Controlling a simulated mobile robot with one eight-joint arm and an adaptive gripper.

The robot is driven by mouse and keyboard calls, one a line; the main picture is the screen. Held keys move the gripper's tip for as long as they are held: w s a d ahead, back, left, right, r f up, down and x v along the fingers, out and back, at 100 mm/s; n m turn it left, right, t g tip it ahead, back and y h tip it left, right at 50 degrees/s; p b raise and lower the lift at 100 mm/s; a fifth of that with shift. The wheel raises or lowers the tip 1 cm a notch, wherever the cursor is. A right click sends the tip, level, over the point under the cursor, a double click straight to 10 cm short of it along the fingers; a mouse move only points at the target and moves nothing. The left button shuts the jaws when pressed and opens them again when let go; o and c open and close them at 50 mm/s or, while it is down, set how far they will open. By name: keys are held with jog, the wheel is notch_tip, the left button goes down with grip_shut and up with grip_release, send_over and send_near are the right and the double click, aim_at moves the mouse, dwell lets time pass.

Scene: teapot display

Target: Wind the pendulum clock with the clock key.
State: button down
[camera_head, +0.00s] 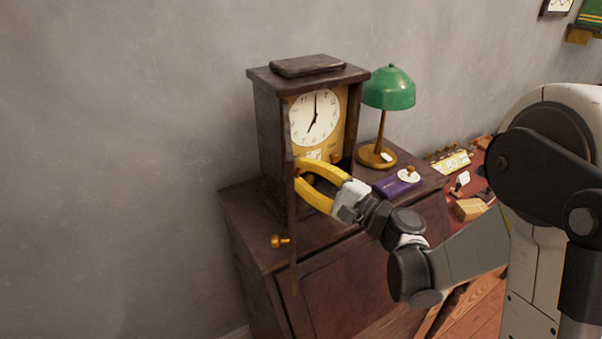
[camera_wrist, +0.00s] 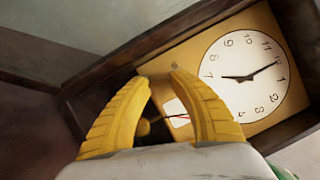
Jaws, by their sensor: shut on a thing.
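The pendulum clock (camera_head: 270,130) stands upright on a dark cabinet, with its front door (camera_head: 292,215) swung open and seen edge-on. Its white dial (camera_head: 314,117) also shows in the wrist view (camera_wrist: 245,75), turned sideways. My gripper (camera_head: 299,172) reaches into the open front, below the dial. In the wrist view, its yellow fingertips (camera_wrist: 160,76) are at the brass panel (camera_wrist: 210,115) beside the dial. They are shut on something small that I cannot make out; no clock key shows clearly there.
The open door with its brass knob (camera_head: 280,241) stands close left of my gripper. A green lamp (camera_head: 388,90) and a purple box (camera_head: 396,187) with a white disc and small brass piece on top stand right of the clock. The cabinet top (camera_head: 245,215) is bare at left.

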jog(key=m+t+b, duration=0.1)
jog(key=m+b, duration=0.1)
jog(key=m+t+b, duration=0.1)
jog(key=m+b, duration=0.1)
jog(key=m, duration=0.1)
jog(key=shift+y, duration=0.3)
jog(key=c, duration=1.1)
grip_release()
jog(key=shift+o, duration=0.2)
